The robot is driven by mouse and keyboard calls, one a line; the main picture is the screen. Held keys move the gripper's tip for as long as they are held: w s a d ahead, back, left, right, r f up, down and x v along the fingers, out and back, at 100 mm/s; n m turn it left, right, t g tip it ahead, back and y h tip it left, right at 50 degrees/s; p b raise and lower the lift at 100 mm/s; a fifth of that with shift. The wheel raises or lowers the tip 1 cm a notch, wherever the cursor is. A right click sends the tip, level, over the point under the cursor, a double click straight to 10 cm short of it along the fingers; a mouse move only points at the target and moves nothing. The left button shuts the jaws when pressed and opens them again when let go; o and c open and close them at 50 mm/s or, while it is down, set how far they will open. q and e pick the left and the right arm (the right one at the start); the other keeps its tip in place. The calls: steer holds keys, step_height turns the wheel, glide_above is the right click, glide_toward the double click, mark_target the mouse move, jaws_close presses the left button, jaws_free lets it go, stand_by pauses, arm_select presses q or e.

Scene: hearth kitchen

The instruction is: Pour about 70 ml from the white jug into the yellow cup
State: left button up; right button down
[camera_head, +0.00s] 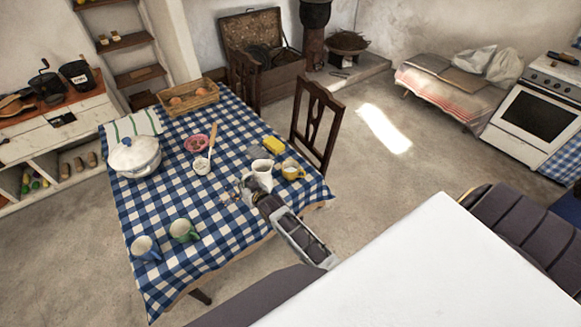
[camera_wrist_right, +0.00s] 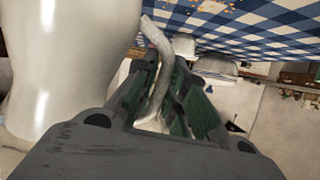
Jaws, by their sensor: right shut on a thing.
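The white jug (camera_head: 262,174) is at the right end of the table, just left of the yellow cup (camera_head: 291,172). My right gripper (camera_head: 250,189) is shut on the jug's handle. In the right wrist view the jug's glossy body (camera_wrist_right: 75,70) fills the left side. Its curved handle passes between the green-padded fingers of the gripper (camera_wrist_right: 168,95). The jug looks about upright in the head view. Whether its base touches the table I cannot tell. The yellow cup stands upright on the cloth; its contents are too small to make out. My left gripper is not in view.
The blue checked table (camera_head: 225,225) also holds a white pot (camera_head: 135,156), a basket (camera_head: 188,97), a pink dish (camera_head: 196,143), a small white bowl (camera_head: 201,166), a yellow block (camera_head: 273,146), a blue mug (camera_head: 145,247) and a green mug (camera_head: 183,230). A chair (camera_head: 316,120) stands behind.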

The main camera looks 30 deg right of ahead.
steer(key=shift+a+f+n+h+b, duration=0.35)
steer(key=shift+f+n+b, duration=0.1)
steer(key=shift+f+n, duration=0.25)
steer(key=shift+f, duration=0.1)
